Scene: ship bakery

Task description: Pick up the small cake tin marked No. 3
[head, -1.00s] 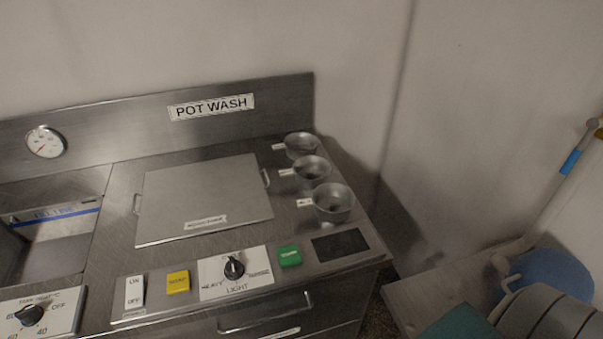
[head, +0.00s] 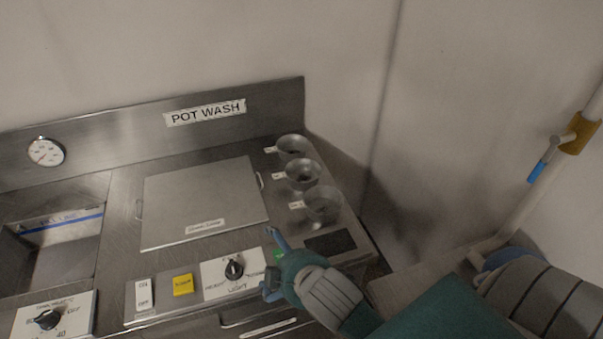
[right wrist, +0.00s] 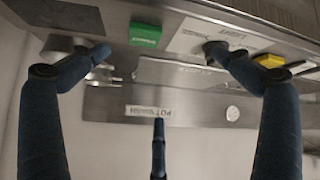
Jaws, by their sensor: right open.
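Three small round metal tins stand in a row at the right end of the steel counter: a back tin (head: 292,147), a middle tin (head: 302,174) and a front tin (head: 322,205). Each has a small white tag on its left side. The tag writing is too small to read, so I cannot tell which is No. 3. My right gripper (head: 271,263) is open and empty over the counter's front strip, in front and to the left of the front tin, apart from it. The right wrist view shows its spread fingers (right wrist: 157,70). My left gripper is not in view.
A flat steel lid (head: 205,200) lies left of the tins. Along the front strip are a yellow button (head: 183,284), a knob (head: 234,268) and a green button (right wrist: 145,34), partly hidden by my gripper in the head view. A dark panel (head: 331,243) lies before the front tin.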

